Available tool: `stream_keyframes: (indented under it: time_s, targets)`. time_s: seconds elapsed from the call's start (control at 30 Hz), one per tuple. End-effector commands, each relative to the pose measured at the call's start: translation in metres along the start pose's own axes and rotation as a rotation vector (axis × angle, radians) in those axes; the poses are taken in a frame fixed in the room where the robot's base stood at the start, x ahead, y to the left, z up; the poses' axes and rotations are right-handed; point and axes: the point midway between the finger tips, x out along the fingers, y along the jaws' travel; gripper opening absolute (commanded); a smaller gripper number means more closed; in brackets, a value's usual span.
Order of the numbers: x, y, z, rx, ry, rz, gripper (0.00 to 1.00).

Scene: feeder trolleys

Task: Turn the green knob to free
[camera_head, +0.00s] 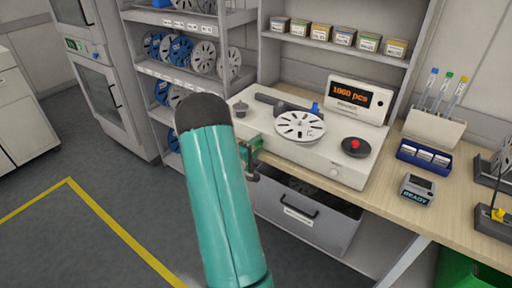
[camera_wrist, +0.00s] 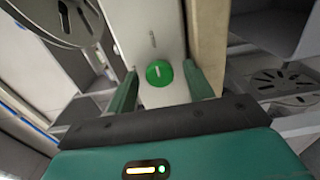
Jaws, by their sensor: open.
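The green knob (camera_wrist: 159,73) is round and sits on a pale panel (camera_wrist: 148,25) in the wrist view. My gripper (camera_wrist: 161,68) is open, with one green finger to the left of the knob and one to the right. Gaps show on both sides, so neither finger appears to touch it. In the head view my gripper (camera_head: 251,149) is partly hidden by my arm, at the front left of the white reel counter (camera_head: 320,160). The knob is hidden there.
The counter carries a white reel (camera_head: 299,126), a red-topped black knob (camera_head: 356,146) and a display (camera_head: 352,98) reading 1060 pcs. An open drawer (camera_head: 305,215) is below. A blue tray (camera_head: 423,155) and a small READY device (camera_head: 417,190) stand right. Reel shelves are left.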

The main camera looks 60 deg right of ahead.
Motion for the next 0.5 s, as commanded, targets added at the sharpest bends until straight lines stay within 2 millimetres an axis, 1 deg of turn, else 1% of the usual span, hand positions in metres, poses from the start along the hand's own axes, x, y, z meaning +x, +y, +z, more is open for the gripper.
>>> stream_keyframes:
  time_s: [0.27, 0.3, 0.37, 0.5]
  targets:
    - [0.003, 0.0, 0.0001, 0.0, 0.0, 0.0, 0.52]
    - [0.0029, 0.0, 0.0001, 0.0, 0.0, 0.0, 0.5]
    - [0.0028, 0.0001, 0.0001, 0.0, 0.0, 0.0, 0.38]
    - [0.0028, 0.0001, 0.0001, 0.0, 0.0, 0.0, 0.11]
